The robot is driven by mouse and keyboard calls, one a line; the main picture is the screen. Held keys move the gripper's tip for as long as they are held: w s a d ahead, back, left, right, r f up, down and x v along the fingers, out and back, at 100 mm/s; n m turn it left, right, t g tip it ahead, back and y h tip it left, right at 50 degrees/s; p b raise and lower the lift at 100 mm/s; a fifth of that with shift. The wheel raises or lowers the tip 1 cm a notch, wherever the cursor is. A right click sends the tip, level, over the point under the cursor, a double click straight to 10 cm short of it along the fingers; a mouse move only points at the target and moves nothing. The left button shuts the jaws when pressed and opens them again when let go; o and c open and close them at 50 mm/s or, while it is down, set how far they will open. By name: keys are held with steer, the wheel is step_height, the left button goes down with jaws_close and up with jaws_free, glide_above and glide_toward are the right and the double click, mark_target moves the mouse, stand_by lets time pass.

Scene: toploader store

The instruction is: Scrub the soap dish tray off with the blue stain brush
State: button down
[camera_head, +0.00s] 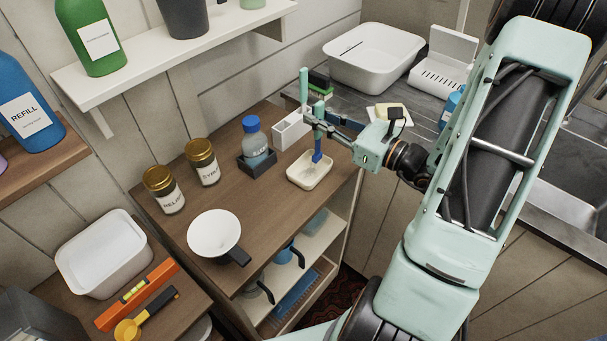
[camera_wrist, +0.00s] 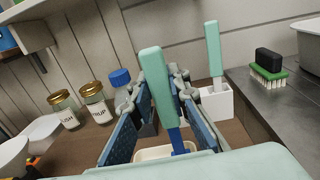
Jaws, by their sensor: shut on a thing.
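The blue stain brush has a teal handle and a blue lower part (camera_head: 317,157); in the wrist view it stands nearly upright (camera_wrist: 158,78) between the fingers. My gripper (camera_head: 321,128) is shut on it. The cream soap dish tray (camera_head: 325,178) lies on the wooden counter below, and the brush's lower end reaches down over or into it. I cannot tell whether the bristles touch the tray. In the wrist view, the tray's rim (camera_wrist: 142,155) shows low between the fingers, mostly hidden.
A white holder (camera_head: 286,133) with another teal-handled brush (camera_wrist: 213,48) stands behind the tray. A blue-capped bottle (camera_head: 254,142) in a dark stand is left of it. Jars (camera_head: 202,160) and a white strainer (camera_head: 214,232) stand further left.

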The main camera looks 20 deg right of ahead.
steer(key=shift+s+a, duration=0.65)
steer(key=shift+a, duration=0.25)
steer(key=shift+s+a, duration=0.65)
steer(key=shift+a, duration=0.25)
steer(key=shift+w+d, duration=0.65)
steer(key=shift+d, duration=0.25)
steer(key=shift+w+d, duration=0.6)
steer(key=shift+d, duration=0.3)
steer(key=shift+a, duration=0.1)
steer(key=shift+s+a+r+p, duration=0.35)
steer(key=shift+s+a, duration=0.4)
steer(key=shift+a, duration=0.25)
steer(key=shift+s+a+r+p, duration=0.25)
steer(key=shift+s+a+r, duration=0.2)
steer(key=shift+s+a, duration=0.4)
steer(key=shift+w+a, duration=0.1)
steer(key=shift+w, duration=0.05)
